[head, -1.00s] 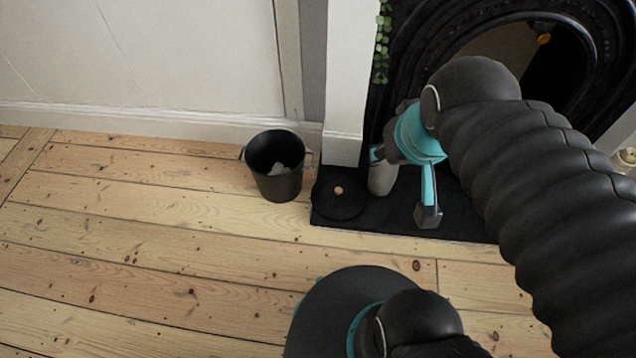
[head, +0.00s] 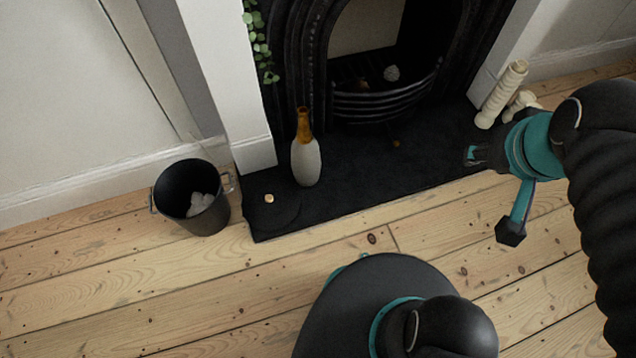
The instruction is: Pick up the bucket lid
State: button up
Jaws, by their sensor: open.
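The bucket lid (head: 283,213) is a flat black disc with a small tan knob (head: 269,198). It lies on the left end of the black hearth slab, and its edge is hard to tell from the slab. The black bucket (head: 208,217) stands upright and uncovered on the floorboards just left of the lid, with pale crumpled stuff inside. My gripper (head: 490,190) is at the right of the head view, well right of the lid and apart from it. Its fingers are open, with nothing seen between them.
A white bottle (head: 306,163) with an amber neck stands on the hearth (head: 400,172) just right of the lid. The fireplace grate (head: 388,104) is behind. The floorboards (head: 200,290) in front are clear.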

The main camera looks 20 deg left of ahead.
aim_at(269, 204)
jog(key=z, duration=0.6)
jog(key=i, duration=0.1)
jog(key=u, duration=2.85)
